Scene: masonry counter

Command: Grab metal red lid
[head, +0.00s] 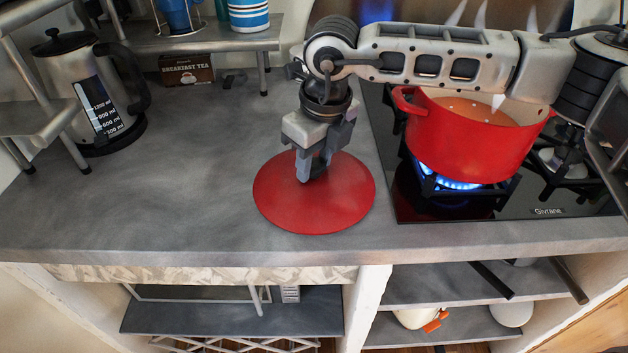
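The red lid (315,213) is a flat round disc in the middle of the counter, left of the stove. It appears to lie flat on the counter. My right gripper (312,172) points down over the lid's upper middle, its fingertips at or very close to the surface. The fingers cover the lid's centre, so any knob there is hidden. I cannot tell whether the fingers are closed on something. My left gripper is not in view.
A red pot (470,140) with orange contents sits over a lit blue flame on the black stove (420,205). A kettle (95,100) stands at the left. The counter (190,170) left of the lid is clear.

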